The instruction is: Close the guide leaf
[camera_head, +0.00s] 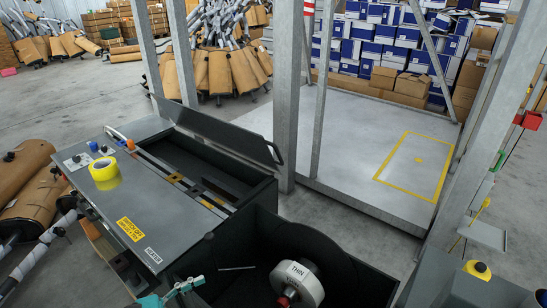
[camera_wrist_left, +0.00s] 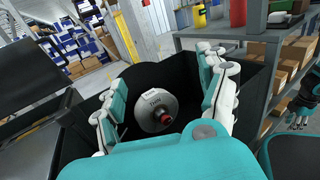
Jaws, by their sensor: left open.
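What looks like the guide leaf (camera_head: 222,133) is a dark, flat panel with a rounded end. It stands raised and tilted along the far edge of the open black trough in the grey bench. In the left wrist view a dark panel (camera_wrist_left: 38,112) shows at the left edge, perhaps the same leaf. My left gripper (camera_head: 170,294) is at the bottom of the head view, by the near end of the bench and apart from the leaf. Its teal and white fingers (camera_wrist_left: 160,75) are spread and empty. A dark and teal gripper (camera_wrist_left: 302,112), probably my right, is partly visible at the right edge.
A black bin (camera_head: 345,260) holds a white reel labelled THIN (camera_head: 298,284). Grey metal posts (camera_head: 285,95) stand behind the trough. A grey platform (camera_head: 350,150) with yellow marking lies beyond them.

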